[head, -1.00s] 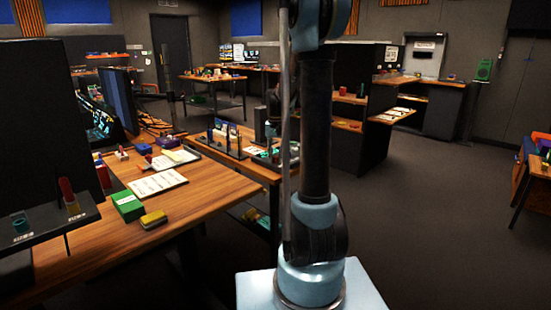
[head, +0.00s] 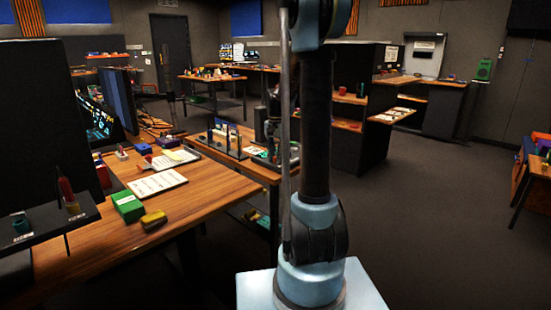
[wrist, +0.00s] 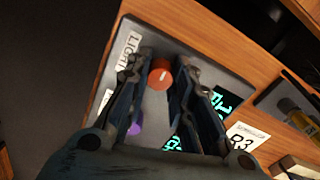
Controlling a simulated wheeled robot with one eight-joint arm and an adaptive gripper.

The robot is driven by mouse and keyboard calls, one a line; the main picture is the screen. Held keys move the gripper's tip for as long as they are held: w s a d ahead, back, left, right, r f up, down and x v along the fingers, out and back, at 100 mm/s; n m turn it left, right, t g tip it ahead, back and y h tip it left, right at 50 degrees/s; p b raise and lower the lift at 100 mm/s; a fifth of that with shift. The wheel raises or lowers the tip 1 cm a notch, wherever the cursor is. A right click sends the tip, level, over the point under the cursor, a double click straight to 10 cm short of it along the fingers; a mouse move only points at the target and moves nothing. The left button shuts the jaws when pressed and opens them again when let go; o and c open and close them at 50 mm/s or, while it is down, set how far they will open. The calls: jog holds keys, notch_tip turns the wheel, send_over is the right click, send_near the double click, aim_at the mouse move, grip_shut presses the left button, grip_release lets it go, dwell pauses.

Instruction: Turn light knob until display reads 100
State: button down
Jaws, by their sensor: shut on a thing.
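The orange-red knob (wrist: 160,75) with a pale pointer line is on a grey panel (wrist: 158,28) in the wrist view, beside a label reading "Light" (wrist: 128,50). My gripper (wrist: 163,72) is shut on this knob, one dark finger on each side. A display with cyan digits (wrist: 221,100) lies right of the fingers. It is partly covered and rotated, so I cannot read its number.
A purple knob (wrist: 135,129) and a second cyan display (wrist: 173,145) lie lower on the panel, partly behind my fingers. A card marked "93" or similar (wrist: 243,139) is on the wood. In the head view, a wooden desk (head: 210,188) holds a green box (head: 128,206).

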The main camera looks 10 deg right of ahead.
jog(key=shift+w+d, duration=0.1)
jog(key=c, duration=1.4)
grip_release()
jog(key=shift+o, duration=0.2)
notch_tip(320, 180, up, 12)
